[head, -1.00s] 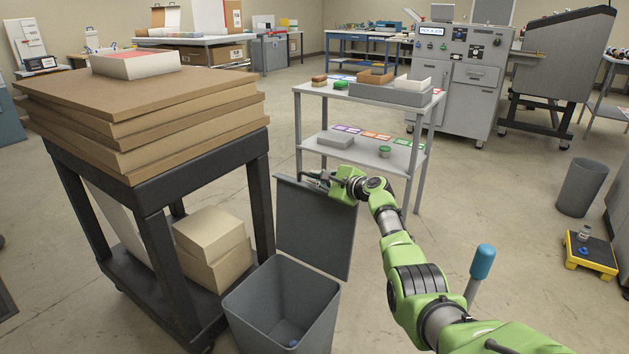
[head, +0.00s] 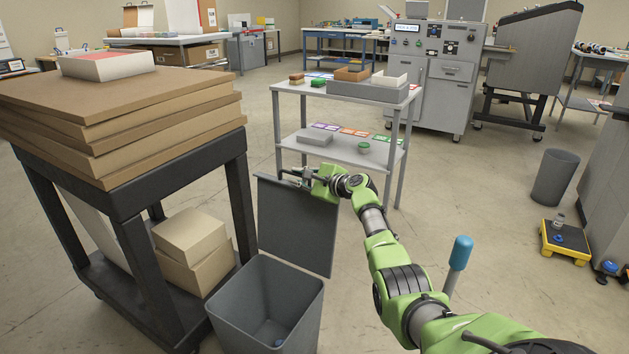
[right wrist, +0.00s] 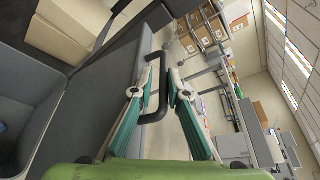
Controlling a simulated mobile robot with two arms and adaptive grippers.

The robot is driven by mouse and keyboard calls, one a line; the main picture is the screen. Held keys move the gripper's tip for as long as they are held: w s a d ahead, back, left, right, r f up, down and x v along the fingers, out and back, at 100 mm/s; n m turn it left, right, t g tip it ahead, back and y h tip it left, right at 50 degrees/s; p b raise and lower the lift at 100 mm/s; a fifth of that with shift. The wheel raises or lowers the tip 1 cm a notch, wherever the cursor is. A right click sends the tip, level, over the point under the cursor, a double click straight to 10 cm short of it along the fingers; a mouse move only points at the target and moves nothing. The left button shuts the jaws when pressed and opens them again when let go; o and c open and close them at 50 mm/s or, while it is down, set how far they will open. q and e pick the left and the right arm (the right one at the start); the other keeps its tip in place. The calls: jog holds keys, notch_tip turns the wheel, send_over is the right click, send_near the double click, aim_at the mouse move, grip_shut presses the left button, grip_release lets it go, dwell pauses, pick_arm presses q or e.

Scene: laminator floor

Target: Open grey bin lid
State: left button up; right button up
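The grey bin (head: 265,305) stands on the floor at the bottom of the head view. Its grey lid (head: 297,228) stands steeply raised at the bin's far side, and the bin's mouth is uncovered. My right gripper (head: 300,176) is at the lid's top edge. In the right wrist view, the lid's black handle (right wrist: 162,88) runs between the fingers of my right gripper (right wrist: 160,75), which are drawn in close on it. Contact at the fingertips is hard to make out. A small blue thing (head: 279,342) lies inside the bin. My left gripper is out of view.
A black cart (head: 130,225) with stacked brown boards (head: 120,120) stands close left of the bin. A grey two-level table (head: 345,150) stands behind the lid. A blue-topped post (head: 459,260) and a yellow platform (head: 563,245) are at right. Floor lies open between them.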

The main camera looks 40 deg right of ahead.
jog(key=v, duration=1.1)
jog(key=shift+w+a, duration=0.1)
jog(key=shift+a, duration=0.05)
